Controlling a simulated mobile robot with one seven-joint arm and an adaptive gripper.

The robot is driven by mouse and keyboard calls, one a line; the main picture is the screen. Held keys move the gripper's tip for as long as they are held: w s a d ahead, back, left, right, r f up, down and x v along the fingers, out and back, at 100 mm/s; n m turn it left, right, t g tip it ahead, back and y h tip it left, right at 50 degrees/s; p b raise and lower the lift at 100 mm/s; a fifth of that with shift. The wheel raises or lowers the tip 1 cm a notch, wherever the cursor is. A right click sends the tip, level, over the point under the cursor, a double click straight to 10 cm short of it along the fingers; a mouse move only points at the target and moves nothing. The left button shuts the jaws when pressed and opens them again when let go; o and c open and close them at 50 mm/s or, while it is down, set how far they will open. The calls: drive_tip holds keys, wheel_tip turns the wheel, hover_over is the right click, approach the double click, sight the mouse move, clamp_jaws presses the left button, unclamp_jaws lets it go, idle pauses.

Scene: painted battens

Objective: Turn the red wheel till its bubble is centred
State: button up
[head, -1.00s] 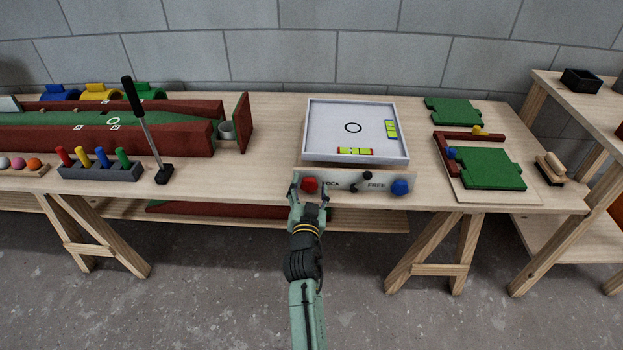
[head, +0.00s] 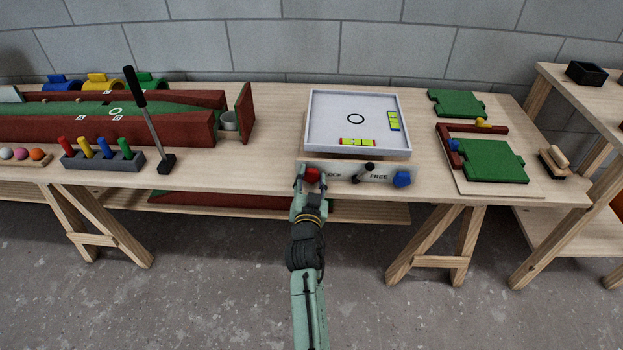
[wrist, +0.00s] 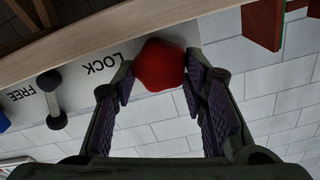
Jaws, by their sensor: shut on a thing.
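The red wheel (head: 312,173) is on the front panel of the white tilting tray (head: 330,107), at its left end. My gripper (head: 312,181) is shut on the red wheel, with one finger on each side. The wrist view shows the wheel (wrist: 160,64) between the dark pads. The red-ended vial (head: 358,141) lies along the tray's front edge; its yellow-green middle is too small to place the bubble surely. A blue-ended vial (head: 393,121) is on the tray's right side.
A blue wheel (head: 402,179) is at the panel's right end. A black lever (head: 368,168) sits between LOCK and FREE; it also shows in the wrist view (wrist: 50,98).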

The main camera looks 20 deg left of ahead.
drive_tip(key=shift+n, duration=0.3)
drive_tip(key=n, duration=0.4)
drive_tip(key=shift+a+r+p, duration=0.1)
drive_tip(key=shift+r+p, duration=0.05)
drive_tip(key=shift+p, duration=0.15)
drive_tip(key=shift+a+n+p, duration=0.15)
drive_tip(key=shift+n+p, duration=0.35)
drive_tip(key=shift+n, duration=1.9)
drive_tip(key=o, duration=1.1)
drive_tip(key=shift+o, duration=0.2)
drive_tip(key=shift+f, duration=0.2)
